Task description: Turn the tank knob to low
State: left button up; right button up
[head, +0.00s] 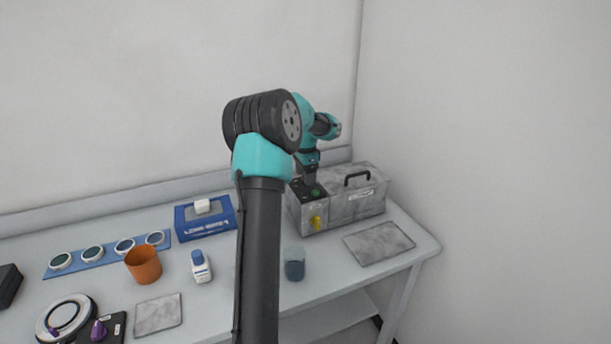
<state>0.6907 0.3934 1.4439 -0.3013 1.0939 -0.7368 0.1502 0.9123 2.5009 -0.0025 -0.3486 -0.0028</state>
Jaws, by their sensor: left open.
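A grey mottled box (354,206), which looks like the tank, stands at the back right of the bench. It has a black handle on its lid. A dark panel on its left top end carries a small round green part (315,193), perhaps the knob. A yellow part (316,222) sticks out from the front face; I cannot tell if it is a knob or a tap. My left gripper (309,183) is open and points down over the dark panel, close to the green part. The gap between them and any setting marks are too small to read. My right gripper is out of view.
A blue box (206,222), an orange cup (143,265), a white bottle (201,267) and a grey-blue beaker (294,264) stand left and front of the tank. A flat grey plate (379,243) lies before it. My left arm hides the middle of the bench.

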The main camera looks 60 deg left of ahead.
pick_arm(q)
jog(key=shift+f, duration=0.2)
jog(key=c, duration=0.9)
jog(key=shift+n, duration=0.5)
jog(key=n, duration=0.3)
jog(key=shift+n, duration=0.3)
jog(key=n, duration=0.5)
